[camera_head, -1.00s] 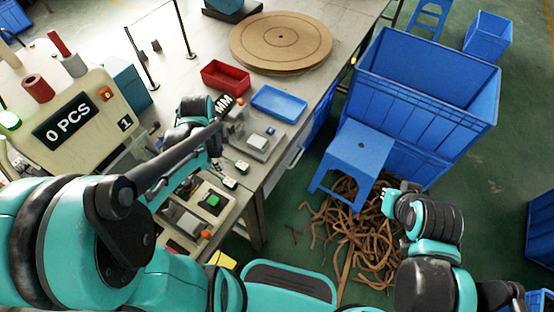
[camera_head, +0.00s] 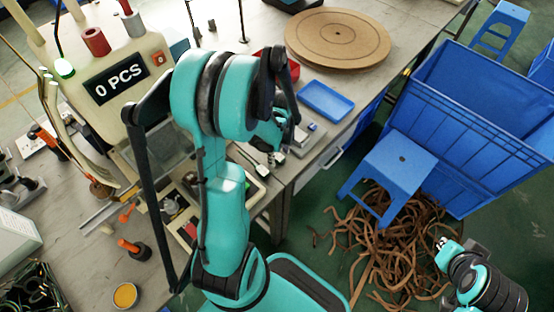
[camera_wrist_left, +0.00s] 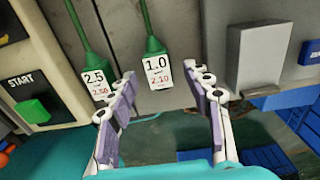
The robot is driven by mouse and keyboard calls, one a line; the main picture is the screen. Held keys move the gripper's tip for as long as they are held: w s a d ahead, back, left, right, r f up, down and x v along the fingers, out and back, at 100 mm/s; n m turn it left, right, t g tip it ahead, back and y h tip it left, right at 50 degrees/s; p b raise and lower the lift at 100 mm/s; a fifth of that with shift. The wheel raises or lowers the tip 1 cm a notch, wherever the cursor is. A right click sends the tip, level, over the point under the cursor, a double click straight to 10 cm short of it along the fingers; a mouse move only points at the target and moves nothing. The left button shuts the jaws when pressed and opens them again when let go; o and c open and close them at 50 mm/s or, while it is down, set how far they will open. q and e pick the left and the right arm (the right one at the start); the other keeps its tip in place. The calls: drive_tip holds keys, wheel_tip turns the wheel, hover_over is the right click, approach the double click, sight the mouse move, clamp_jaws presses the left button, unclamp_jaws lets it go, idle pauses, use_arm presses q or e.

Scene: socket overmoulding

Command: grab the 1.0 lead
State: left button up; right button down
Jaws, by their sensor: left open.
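The 1.0 lead (camera_wrist_left: 157,70) is a green cord with a white tag printed 1.0 and 2.10, seen in the left wrist view at upper middle. Its tag lies between the fingertips of my open left gripper (camera_wrist_left: 167,78), nearer the left finger; I cannot tell whether they touch. A similar lead tagged 2.5 (camera_wrist_left: 96,82) hangs just left, close to the left finger. In the head view my left gripper (camera_head: 270,158) is at the bench's front edge, and the leads there are mostly hidden by my arm. My right gripper (camera_head: 443,243) is over the floor, away from the bench.
A green START button (camera_wrist_left: 33,110) is at left in the wrist view, and a grey block (camera_wrist_left: 258,55) is at right. A blue tray (camera_head: 325,100) and round brown boards (camera_head: 338,38) lie on the bench. A blue stool (camera_head: 400,165) and a large blue bin (camera_head: 475,120) stand right.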

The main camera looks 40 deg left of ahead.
use_arm(q)
drive_tip(key=shift+f, duration=0.35)
drive_tip(key=shift+r, duration=0.1)
clamp_jaws()
